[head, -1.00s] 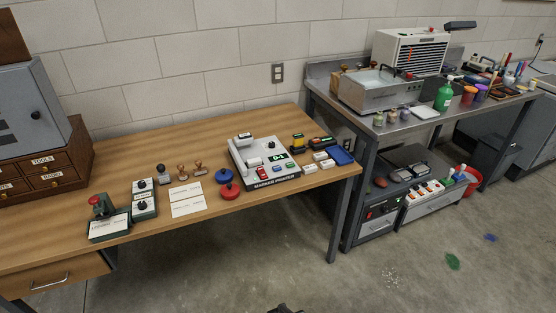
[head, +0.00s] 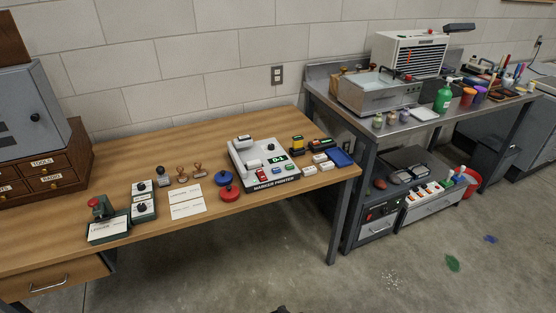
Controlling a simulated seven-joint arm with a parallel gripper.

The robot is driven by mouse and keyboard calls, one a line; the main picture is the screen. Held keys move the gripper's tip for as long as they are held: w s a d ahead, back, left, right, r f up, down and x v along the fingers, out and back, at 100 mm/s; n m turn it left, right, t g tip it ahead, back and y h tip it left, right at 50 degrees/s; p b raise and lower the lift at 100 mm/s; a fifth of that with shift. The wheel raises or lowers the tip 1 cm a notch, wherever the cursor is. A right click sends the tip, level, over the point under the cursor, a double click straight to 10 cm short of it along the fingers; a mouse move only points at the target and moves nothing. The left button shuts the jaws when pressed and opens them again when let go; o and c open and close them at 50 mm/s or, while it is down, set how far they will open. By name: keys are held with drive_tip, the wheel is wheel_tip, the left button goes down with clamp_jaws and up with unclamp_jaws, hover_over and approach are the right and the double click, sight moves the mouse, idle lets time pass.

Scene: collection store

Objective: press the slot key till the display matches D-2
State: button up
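The marker printer (head: 243,161) stands on the wooden bench, a pale box with a dark front strip lettered MARKER PRINTER. Its small green-lit display (head: 277,159) appears to read D-1. Along its front edge sit a red key (head: 262,174), a blue key (head: 276,171) and a pale key (head: 289,166); their labels are too small to read, so I cannot tell which is the slot key. Only a small dark piece (head: 282,309) of my arm or gripper shows at the bottom edge, well apart from the printer. Its fingers cannot be made out.
A blue knob (head: 223,178) and a red knob (head: 229,193) stand left of the printer. Small blocks and a blue tray (head: 339,158) lie right of it. Paper cards (head: 186,203), stamps and green-based devices are further left. Floor in front of the bench is clear.

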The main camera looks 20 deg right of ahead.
clamp_jaws()
idle(1.1)
